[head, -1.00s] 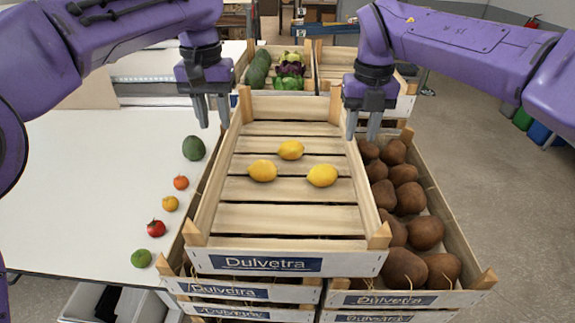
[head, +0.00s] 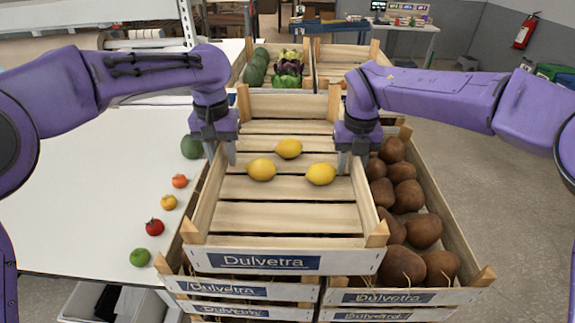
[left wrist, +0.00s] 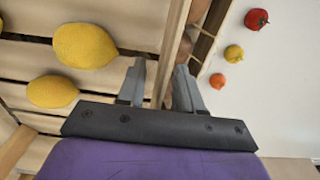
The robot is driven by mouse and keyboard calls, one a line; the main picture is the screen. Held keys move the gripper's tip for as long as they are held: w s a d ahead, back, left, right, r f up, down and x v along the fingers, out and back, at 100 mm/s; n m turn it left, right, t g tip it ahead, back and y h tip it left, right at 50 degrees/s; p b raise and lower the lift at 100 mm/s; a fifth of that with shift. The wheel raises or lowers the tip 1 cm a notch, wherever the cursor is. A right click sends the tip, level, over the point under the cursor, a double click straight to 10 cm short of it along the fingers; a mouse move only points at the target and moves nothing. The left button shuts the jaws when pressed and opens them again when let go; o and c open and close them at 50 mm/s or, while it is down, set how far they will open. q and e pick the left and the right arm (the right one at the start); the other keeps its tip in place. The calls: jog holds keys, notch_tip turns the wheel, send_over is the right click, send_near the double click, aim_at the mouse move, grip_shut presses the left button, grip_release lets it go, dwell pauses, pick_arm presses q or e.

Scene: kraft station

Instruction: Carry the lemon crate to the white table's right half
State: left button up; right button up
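The lemon crate (head: 278,256) is a slatted wooden crate labelled "Dulvetra", resting on top of stacked crates, with three lemons (head: 261,169) inside. My left gripper (head: 222,160) is at its left side wall, fingers apart. In the left wrist view the open fingers (left wrist: 165,90) lie either side of that wall (left wrist: 172,50); I cannot tell whether they touch it. My right gripper (head: 354,160) is at the right side wall, fingers pointing down and apart. The white table (head: 85,190) is at the left.
An avocado (head: 192,147), tomatoes (head: 155,227) and a lime (head: 140,257) line the table's right edge. A crate of brown coconut-like fruit (head: 423,230) stands right of the lemon crate. Vegetable crates (head: 270,100) are behind. The table's middle looks clear.

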pick_arm(q)
jog(key=shift+s, duration=0.1)
grip_shut()
pick_arm(e)
jog(key=shift+s, duration=0.1)
grip_shut()
pick_arm(q)
jog(key=shift+r, duration=0.1)
pick_arm(e)
jog(key=shift+r, duration=0.1)
pick_arm(q)
jog(key=shift+r, duration=0.1)
pick_arm(e)
jog(key=shift+r, duration=0.1)
dwell(0.4)
